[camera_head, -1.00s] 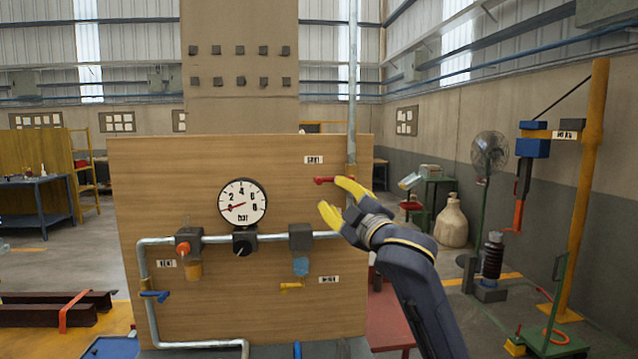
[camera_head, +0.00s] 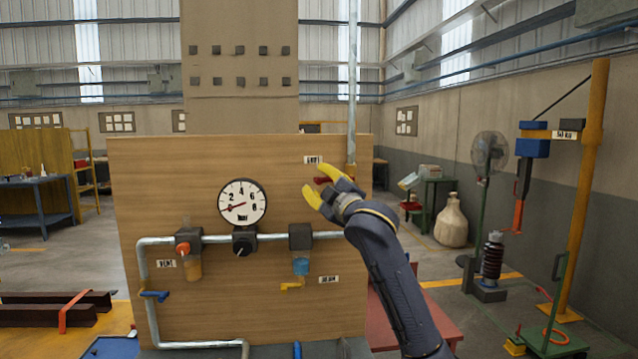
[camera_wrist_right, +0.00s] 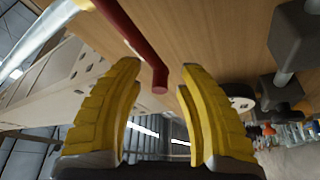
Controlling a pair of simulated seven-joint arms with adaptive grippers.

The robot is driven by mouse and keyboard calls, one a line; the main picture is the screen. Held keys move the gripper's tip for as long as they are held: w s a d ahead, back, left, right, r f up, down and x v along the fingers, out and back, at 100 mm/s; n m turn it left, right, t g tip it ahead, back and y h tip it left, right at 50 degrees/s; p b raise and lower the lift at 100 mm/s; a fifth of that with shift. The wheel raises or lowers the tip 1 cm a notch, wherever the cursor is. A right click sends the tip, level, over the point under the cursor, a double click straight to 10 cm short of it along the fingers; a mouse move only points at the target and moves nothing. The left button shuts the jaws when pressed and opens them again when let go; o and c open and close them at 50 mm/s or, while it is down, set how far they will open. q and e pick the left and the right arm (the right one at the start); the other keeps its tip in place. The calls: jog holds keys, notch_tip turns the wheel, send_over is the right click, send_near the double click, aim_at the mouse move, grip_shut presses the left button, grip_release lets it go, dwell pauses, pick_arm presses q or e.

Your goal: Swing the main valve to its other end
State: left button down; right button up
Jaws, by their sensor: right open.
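My right gripper (camera_head: 313,180) is open with yellow fingers around the lever's end. In the right wrist view the red lever (camera_wrist_right: 149,60) comes down from the top and ends between the tips of the open gripper (camera_wrist_right: 160,70), with a gap on each side. The lever's pivot is hidden behind my gripper in the head view. My left gripper is out of view.
The wooden panel (camera_head: 150,200) also carries a round gauge (camera_head: 242,203), a grey pipe (camera_head: 155,241), a black knob (camera_head: 242,248), an orange-red knob (camera_head: 183,249), a blue lever (camera_head: 153,295) and a yellow lever (camera_head: 291,287). The space before the panel's left half is clear.

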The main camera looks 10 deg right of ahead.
jog(key=shift+c, duration=0.4)
jog(key=shift+s, duration=0.1)
grip_shut()
